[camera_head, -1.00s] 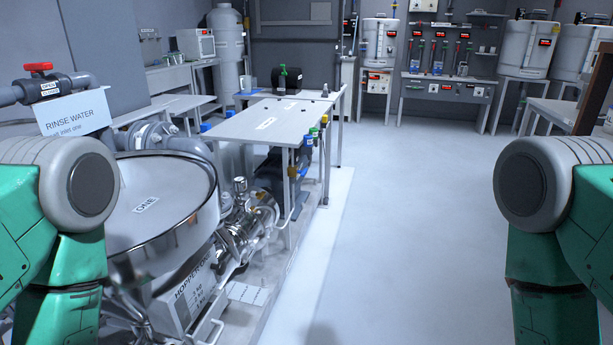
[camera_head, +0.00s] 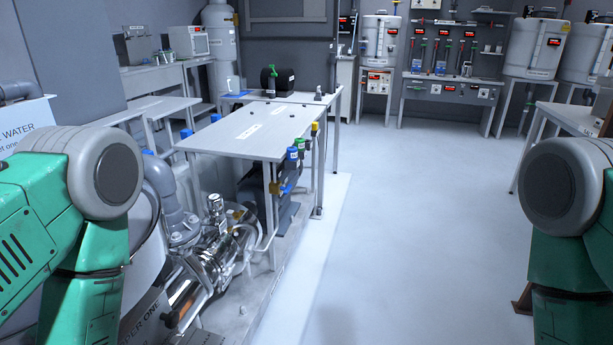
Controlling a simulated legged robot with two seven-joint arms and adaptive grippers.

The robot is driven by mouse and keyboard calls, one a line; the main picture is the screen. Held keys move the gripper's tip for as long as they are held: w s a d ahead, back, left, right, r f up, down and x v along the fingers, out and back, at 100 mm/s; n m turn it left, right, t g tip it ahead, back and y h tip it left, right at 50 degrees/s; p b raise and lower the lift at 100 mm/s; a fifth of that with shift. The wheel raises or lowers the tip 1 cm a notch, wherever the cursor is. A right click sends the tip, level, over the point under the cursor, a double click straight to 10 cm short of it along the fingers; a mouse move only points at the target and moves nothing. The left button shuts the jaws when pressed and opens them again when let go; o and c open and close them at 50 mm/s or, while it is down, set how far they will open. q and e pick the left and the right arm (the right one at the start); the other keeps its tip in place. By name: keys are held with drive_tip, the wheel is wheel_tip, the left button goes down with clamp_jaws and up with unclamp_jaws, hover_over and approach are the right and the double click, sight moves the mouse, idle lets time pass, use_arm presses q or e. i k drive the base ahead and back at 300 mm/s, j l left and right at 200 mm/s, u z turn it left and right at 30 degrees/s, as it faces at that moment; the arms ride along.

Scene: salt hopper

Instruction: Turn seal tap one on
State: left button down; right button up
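Several small taps stand along the right edge of the grey table. My two green arms show at the left and right edges, but neither gripper is in view.
The grey table (camera_head: 235,135) stands ahead on the left, with steel pump pipework (camera_head: 205,265) before it. A rinse water sign (camera_head: 25,125) is at the far left. A bench (camera_head: 575,117) stands on the right. The floor (camera_head: 420,200) between is clear.

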sight(286, 190)
drive_tip(key=i+l+z, duration=0.1)
drive_tip(key=i, duration=0.4)
drive_tip(key=i+l, duration=0.3)
drive_tip(key=i, duration=0.2)
drive_tip(key=i+l+z, duration=0.15)
drive_tip(key=i, duration=0.35)
